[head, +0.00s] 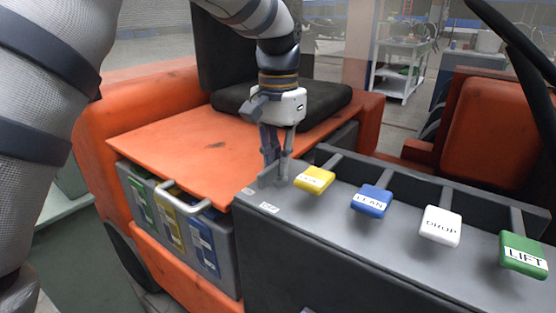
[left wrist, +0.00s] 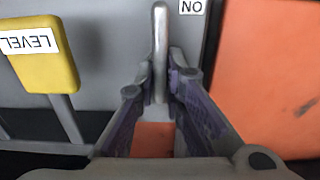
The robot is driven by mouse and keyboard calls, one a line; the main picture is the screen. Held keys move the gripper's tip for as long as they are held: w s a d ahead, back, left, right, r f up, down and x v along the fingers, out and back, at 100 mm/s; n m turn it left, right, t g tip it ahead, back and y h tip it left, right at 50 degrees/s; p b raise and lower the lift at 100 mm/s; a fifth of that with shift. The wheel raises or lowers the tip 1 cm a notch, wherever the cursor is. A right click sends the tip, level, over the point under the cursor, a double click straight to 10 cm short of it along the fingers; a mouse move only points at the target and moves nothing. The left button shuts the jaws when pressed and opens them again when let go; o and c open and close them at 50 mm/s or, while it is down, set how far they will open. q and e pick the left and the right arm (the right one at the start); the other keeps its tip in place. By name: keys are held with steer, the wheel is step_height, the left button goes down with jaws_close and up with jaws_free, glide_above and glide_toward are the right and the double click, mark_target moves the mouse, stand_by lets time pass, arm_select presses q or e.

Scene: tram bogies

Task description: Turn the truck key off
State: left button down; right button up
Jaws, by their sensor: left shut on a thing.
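The truck key (left wrist: 160,45) is a slim grey metal bar standing at the corner of the grey control panel (head: 330,238). My left gripper (head: 274,180) points down onto that corner. In the left wrist view the left gripper (left wrist: 160,88) has one finger on each side of the key and is shut on it. The key points towards the top of that view, to the left of a white label (left wrist: 192,7) that reads upside down as ON. In the head view the fingers hide most of the key. My right gripper is not in view.
A yellow lever (head: 314,180), a blue lever (head: 371,201), a white DROP lever (head: 441,226) and a green LIFT lever (head: 523,255) stand along the panel to the right. An orange cover (head: 190,145) and black seat (head: 325,103) lie behind and left. A steering wheel (head: 510,40) is upper right.

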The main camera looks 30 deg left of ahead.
arm_select(q)
steer(key=c, duration=1.7)
jaws_free()
step_height(320, 180, up, 12)
